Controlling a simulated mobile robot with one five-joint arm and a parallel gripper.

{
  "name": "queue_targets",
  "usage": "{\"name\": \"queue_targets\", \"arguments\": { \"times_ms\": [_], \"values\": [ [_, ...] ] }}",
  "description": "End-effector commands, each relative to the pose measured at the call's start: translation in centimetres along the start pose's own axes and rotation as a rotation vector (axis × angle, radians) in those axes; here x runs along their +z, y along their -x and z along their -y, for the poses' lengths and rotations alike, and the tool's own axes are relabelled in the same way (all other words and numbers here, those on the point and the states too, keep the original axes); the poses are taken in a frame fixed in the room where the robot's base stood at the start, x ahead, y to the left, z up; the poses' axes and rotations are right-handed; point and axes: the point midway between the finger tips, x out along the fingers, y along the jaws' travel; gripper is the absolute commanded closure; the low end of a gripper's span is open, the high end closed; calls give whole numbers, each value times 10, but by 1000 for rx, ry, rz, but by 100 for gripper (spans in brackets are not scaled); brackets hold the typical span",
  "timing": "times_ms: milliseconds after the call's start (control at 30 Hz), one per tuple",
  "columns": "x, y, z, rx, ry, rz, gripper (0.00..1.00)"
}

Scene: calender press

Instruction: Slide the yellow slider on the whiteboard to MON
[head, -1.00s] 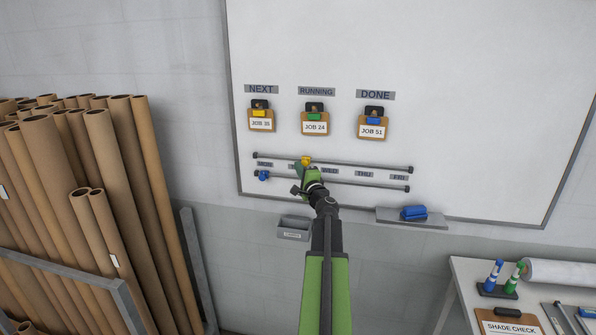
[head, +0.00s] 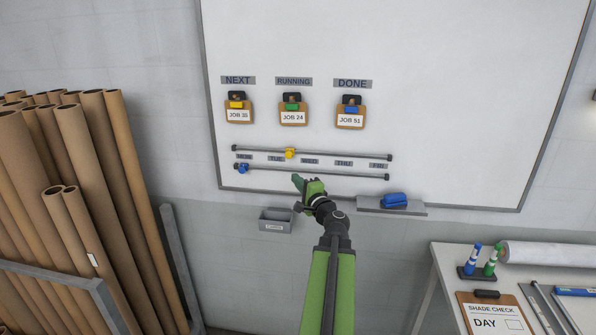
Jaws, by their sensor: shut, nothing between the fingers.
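The yellow slider (head: 290,153) sits on the upper rail (head: 340,156) of the whiteboard (head: 400,90), between the TUE label (head: 276,159) and the WED label (head: 310,161). The MON label (head: 244,156) is at the rail's left end. A blue slider (head: 243,168) sits on the lower rail (head: 330,175), just below MON. My gripper (head: 304,184) is shut and empty. In the picture it shows below the lower rail and right of the yellow slider, apart from it.
A grey bin (head: 276,221) hangs under the board, left of my arm. A ledge with a blue eraser (head: 395,200) is at the right. Cardboard tubes (head: 70,180) stand in a rack at left. A table (head: 440,265) is at lower right.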

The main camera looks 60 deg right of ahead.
Motion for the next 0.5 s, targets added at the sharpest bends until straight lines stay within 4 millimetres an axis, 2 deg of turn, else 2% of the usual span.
{"name": "queue_targets", "arguments": {
  "times_ms": [67,200,333,500],
  "values": [
    [-6,4,16,62,65,16,100],
    [-33,19,41,150,149,4,100],
    [-55,32,62,175,174,-28,100],
    [-64,37,64,174,172,-42,100]
  ]
}}
